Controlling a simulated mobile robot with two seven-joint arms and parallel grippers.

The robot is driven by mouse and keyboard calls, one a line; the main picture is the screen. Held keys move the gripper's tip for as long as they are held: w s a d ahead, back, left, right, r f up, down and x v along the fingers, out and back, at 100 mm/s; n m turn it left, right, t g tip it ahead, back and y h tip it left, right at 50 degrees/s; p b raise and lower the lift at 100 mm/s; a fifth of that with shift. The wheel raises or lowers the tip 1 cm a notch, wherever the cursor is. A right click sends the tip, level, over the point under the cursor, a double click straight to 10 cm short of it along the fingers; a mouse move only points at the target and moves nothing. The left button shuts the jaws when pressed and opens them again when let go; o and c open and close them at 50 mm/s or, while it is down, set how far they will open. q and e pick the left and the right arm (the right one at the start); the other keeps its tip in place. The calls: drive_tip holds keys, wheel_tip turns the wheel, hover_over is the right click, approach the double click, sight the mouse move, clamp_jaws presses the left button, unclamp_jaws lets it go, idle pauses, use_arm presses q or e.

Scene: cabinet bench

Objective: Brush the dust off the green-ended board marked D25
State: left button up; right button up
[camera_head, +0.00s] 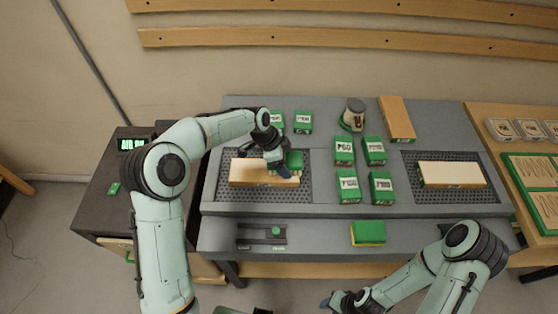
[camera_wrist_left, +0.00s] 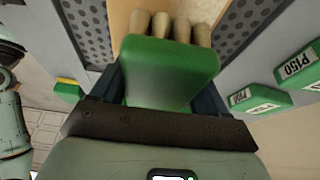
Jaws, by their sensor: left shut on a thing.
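My left gripper (camera_head: 281,166) is shut on a green brush (camera_head: 295,158), over the right part of a pale wooden board (camera_head: 245,172). In the left wrist view the brush's green back (camera_wrist_left: 170,72) sits between the fingers, with tan bristle tufts beyond it and the board (camera_wrist_left: 185,8) behind. I cannot tell whether the bristles touch the board. Any dust and the D25 mark are not readable. The board's right end is partly hidden by gripper and brush. My right gripper (camera_head: 338,300) is low at the front, its jaws unclear.
The board lies on a perforated panel (camera_head: 225,195). Another board (camera_head: 450,174) lies on the right panel, and a green-ended board (camera_head: 397,115) lies at the back. Several green labelled blocks (camera_head: 344,152), a can (camera_head: 353,114) and a green-yellow sponge (camera_head: 368,232) stand nearby.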

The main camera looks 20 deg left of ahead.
use_arm(q)
drive_tip(key=shift+w+d, duration=0.3)
drive_tip(key=shift+d, duration=0.2)
drive_tip(key=shift+w+d, duration=0.25)
drive_tip(key=shift+d, duration=0.25)
drive_tip(key=shift+s+a+r, duration=0.1)
drive_tip(key=shift+s+a, duration=0.15)
drive_tip(key=shift+a, duration=0.65)
drive_tip(key=shift+s+a+r, duration=0.1)
drive_tip(key=shift+s+a, duration=0.15)
drive_tip(key=shift+a, duration=0.65)
use_arm(e)
drive_tip(key=shift+w+r, duration=0.15)
drive_tip(key=shift+w, duration=0.05)
